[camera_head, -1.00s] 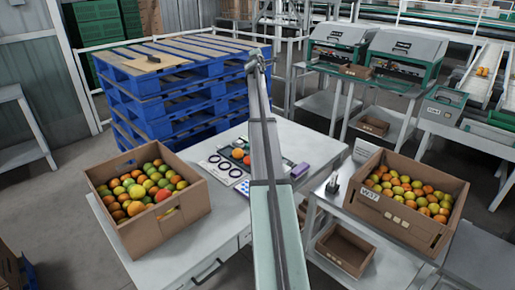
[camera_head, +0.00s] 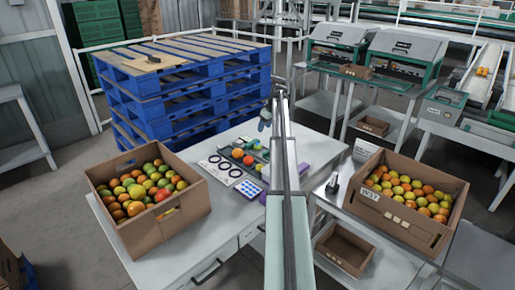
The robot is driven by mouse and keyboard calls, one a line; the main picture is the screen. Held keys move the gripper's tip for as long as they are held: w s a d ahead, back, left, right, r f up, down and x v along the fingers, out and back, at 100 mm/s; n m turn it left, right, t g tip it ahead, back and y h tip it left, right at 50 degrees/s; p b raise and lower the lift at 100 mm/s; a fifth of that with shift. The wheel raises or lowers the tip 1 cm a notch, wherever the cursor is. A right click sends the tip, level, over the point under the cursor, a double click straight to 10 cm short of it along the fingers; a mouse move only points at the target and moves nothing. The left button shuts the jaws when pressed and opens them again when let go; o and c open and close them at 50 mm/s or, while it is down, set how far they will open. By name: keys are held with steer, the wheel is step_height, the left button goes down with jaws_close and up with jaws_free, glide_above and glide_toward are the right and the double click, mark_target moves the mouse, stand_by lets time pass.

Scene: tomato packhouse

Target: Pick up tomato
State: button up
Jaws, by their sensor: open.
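Several round tomatoes sit in a row on the white table (camera_head: 170,262). More red, orange, yellow and green tomatoes fill the left cardboard box (camera_head: 172,222) and the right cardboard box (camera_head: 400,222). My gripper (camera_head: 264,126) is small in view at the far end of my arm, above the table's back edge. It is open and looks empty, beyond and apart from the row of tomatoes. My arm covers part of the table.
Blue pallets (camera_head: 185,95) are stacked behind the table. An empty box (camera_head: 345,250) sits low at right.

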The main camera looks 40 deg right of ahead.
glide_above(259, 144)
steer(key=s, duration=0.1)
steer(key=f, duration=0.7)
steer(key=shift+a+f, duration=0.2)
steer(key=shift+f, duration=0.15)
steer(key=shift+s+f+x, duration=0.1)
steer(key=shift+s+x, duration=0.05)
steer(key=shift+x, duration=0.75)
steer(key=shift+s+f+x, duration=0.1)
steer(key=shift+s+x, duration=0.1)
steer(key=shift+x, duration=0.75)
steer(key=shift+s+x, duration=0.15)
steer(key=shift+x, duration=0.75)
steer(key=c, duration=0.4)
